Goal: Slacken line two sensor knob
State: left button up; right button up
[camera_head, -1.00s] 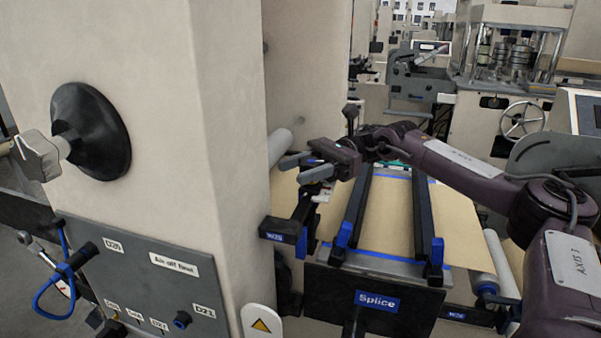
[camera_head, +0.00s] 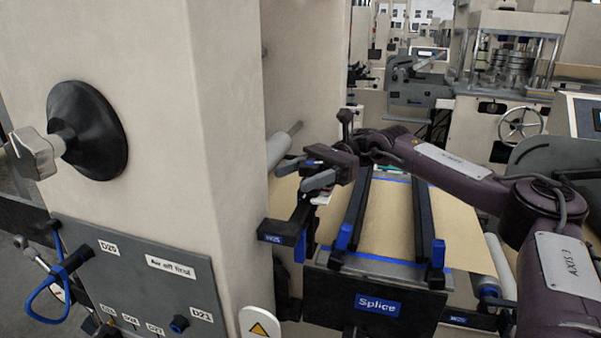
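My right gripper (camera_head: 291,179) is in the middle of the view, above the left edge of the splice table (camera_head: 376,303). Its two grey fingers point left toward the beige machine column, with a gap between them. No knob is visible between the fingers. Below them, a black bracket labelled W25 (camera_head: 271,238) stands at the table's left side. A sensor knob there cannot be made out; the gripper may hide it. A second bracket labelled W26 (camera_head: 459,319) shows at the lower right. My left gripper is out of view.
The beige column (camera_head: 215,150) fills the left, carrying a grey handle on a black round mount (camera_head: 95,130). A grey panel (camera_head: 140,285) with a blue hose is below. Two black bars (camera_head: 350,215) cross the brown web. A roller (camera_head: 279,148) lies behind my gripper.

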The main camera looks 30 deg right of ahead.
jog(key=shift+o, duration=0.9)
jog(key=shift+w+d, duration=0.1)
jog(key=w+d+b, duration=0.1)
jog(key=d+b, duration=0.1)
jog(key=d, duration=0.5)
jog(key=shift+w+d+b, duration=0.15)
jog(key=shift+d+b, duration=0.2)
jog(key=shift+b, duration=0.05)
